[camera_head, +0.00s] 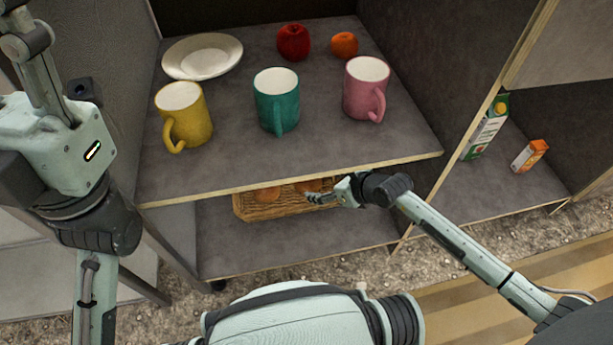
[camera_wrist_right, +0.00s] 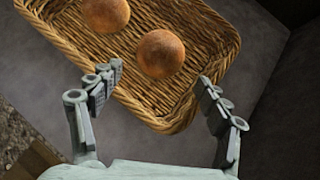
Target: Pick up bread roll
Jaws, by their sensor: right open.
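A wicker basket (camera_head: 262,204) stands on the lower shelf, partly hidden by the upper shelf's edge. Two round brown bread rolls lie in it. In the right wrist view the nearer bread roll (camera_wrist_right: 160,54) lies ahead of the fingers, near the basket's (camera_wrist_right: 188,108) near corner, and the other bread roll (camera_wrist_right: 106,13) is further up and left, cut by the frame's top. My right gripper (camera_wrist_right: 158,82) is open and empty, its fingertips at the basket's near rim, apart from the rolls. It shows in the head view (camera_head: 326,196) at the basket's right end. My left gripper is not visible.
On the upper shelf (camera_head: 225,150) stand yellow (camera_head: 182,115), teal (camera_head: 277,100) and pink (camera_head: 366,88) mugs, a white plate (camera_head: 203,56), a red apple (camera_head: 293,42) and an orange fruit (camera_head: 344,44). The upper shelf overhangs the basket.

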